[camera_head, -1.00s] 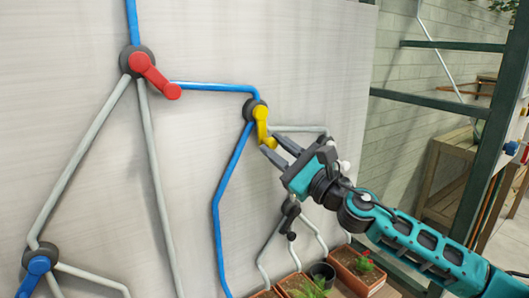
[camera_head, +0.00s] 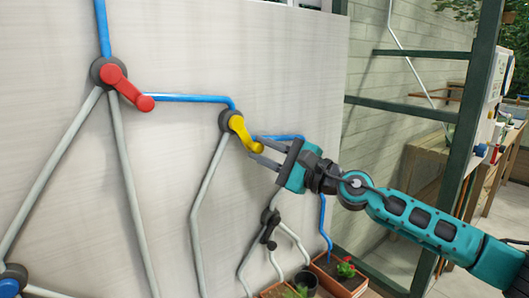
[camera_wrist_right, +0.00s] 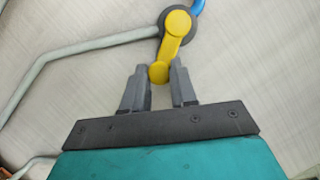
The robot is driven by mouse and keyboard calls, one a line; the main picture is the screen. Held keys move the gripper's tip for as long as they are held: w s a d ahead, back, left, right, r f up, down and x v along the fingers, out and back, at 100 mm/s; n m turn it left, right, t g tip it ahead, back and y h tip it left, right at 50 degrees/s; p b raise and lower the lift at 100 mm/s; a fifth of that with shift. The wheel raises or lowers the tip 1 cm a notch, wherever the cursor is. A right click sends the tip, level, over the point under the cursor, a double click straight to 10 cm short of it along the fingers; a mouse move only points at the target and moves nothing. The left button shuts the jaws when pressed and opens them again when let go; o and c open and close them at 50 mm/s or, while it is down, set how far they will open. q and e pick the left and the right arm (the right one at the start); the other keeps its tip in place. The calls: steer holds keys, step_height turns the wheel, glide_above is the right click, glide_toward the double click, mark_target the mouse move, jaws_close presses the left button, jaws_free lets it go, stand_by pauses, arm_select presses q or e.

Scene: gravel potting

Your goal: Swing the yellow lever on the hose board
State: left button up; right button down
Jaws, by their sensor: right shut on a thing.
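The yellow lever (camera_head: 243,133) sits on a dark round hub on the pale hose board (camera_head: 180,45) and points down to the right in the head view. My right gripper (camera_head: 256,151) is shut on the lever's free end. In the right wrist view the knob of the yellow lever (camera_wrist_right: 173,38) lies between the two grey fingers of my right gripper (camera_wrist_right: 159,74). Blue hose runs into the hub from the left and out along the right branch (camera_head: 281,137). The lower-left branch (camera_head: 199,188) is grey. My left gripper is not in view.
A red lever (camera_head: 127,88) is up left, a blue lever (camera_head: 10,286) at the lower left corner, a black lever (camera_head: 270,228) below my right gripper. Potted plants (camera_head: 345,268) stand along the board's foot. A green metal frame (camera_head: 474,130) stands right.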

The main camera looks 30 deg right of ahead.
steer(key=c, duration=0.9)
jaws_free()
